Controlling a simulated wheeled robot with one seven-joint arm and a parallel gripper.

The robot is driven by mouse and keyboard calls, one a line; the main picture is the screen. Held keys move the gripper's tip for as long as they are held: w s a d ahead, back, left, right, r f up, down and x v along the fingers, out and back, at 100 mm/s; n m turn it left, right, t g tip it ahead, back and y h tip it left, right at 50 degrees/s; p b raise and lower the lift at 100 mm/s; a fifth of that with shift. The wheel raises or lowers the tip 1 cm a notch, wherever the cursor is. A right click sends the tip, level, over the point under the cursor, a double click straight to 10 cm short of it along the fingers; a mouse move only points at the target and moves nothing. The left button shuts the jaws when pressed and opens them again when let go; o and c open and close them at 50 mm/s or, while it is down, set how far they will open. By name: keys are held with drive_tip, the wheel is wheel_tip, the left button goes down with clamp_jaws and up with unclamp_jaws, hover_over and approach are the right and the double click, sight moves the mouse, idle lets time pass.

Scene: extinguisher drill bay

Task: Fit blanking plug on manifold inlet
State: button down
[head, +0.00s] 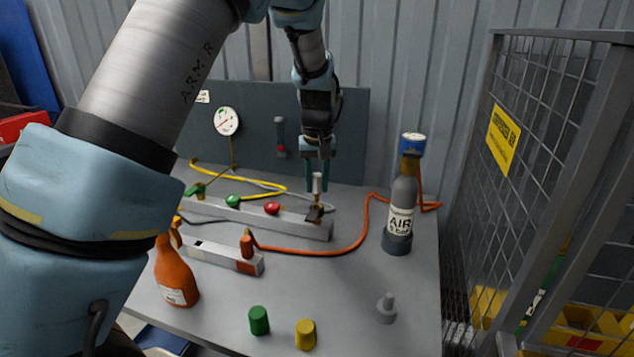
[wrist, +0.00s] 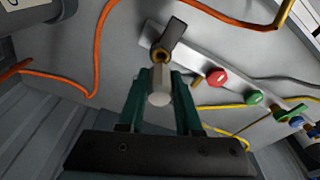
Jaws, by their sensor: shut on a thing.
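My gripper (head: 317,190) is shut on a pale grey blanking plug (head: 317,182), held upright. In the wrist view the plug (wrist: 160,88) sits between the green fingers, its far end lined up with the brass inlet (wrist: 160,56). The inlet is at the right end of the long grey manifold (head: 290,222) in the head view, beside a dark lever (head: 315,214). The plug's lower end appears at or just above the inlet; I cannot tell whether it is inside. The manifold carries a red knob (head: 272,208) and a green knob (head: 232,201).
An orange hose (head: 340,250) crosses the bench near a grey AIR bottle (head: 401,215). An orange spray bottle (head: 175,275), green cap (head: 259,320), yellow cap (head: 306,333) and grey stepped piece (head: 386,308) stand in front. A mesh cage (head: 540,150) is at right.

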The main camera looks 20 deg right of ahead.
sight(317, 193)
drive_tip(key=shift+f, duration=0.15)
drive_tip(key=shift+f+b, duration=0.65)
drive_tip(key=shift+f, duration=0.4)
drive_tip(key=shift+f+b, duration=0.3)
drive_tip(key=shift+f, duration=0.55)
idle(1.2)
drive_tip(key=c, duration=0.5)
unclamp_jaws()
drive_tip(key=shift+r, duration=0.15)
